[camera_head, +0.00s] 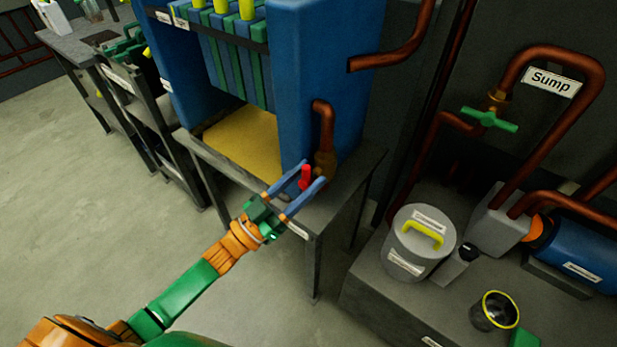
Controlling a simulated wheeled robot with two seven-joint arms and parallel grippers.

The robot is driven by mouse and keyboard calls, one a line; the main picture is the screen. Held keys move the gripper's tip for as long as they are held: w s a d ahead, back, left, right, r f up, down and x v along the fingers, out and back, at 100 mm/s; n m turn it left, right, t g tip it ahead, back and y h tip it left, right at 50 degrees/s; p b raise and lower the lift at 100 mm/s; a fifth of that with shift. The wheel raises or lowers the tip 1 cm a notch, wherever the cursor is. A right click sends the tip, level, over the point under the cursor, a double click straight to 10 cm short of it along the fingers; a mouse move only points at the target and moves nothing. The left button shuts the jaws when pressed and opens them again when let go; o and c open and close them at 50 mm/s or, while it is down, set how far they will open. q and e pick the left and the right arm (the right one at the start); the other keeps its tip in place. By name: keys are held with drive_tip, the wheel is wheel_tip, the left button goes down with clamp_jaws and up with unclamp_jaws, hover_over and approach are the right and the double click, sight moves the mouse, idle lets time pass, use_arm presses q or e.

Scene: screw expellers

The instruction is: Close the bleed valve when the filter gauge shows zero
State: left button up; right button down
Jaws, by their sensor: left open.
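A small red valve handle (305,178), likely the bleed valve, sits low at the front right corner of the blue filter press (326,80), beside a brass fitting (325,163) under a copper pipe. My left gripper (312,172) reaches it from the lower left. Its two blue fingers are open, one on each side of the red handle. I cannot tell whether either finger touches it. No filter gauge face can be made out in this view. My right gripper is not in view.
The press stands on a grey table (345,200). At right, a green-handled valve (489,120) sits on a pipe near a "Sump" label (551,82). A lidded grey pot (413,260), a black cup (494,312) and a blue motor (575,255) occupy the plinth. The left floor is clear.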

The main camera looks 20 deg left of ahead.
use_arm(q)
drive_tip(key=shift+w, duration=0.1)
drive_tip(key=shift+c, duration=0.2)
drive_tip(key=shift+d, duration=0.1)
clamp_jaws()
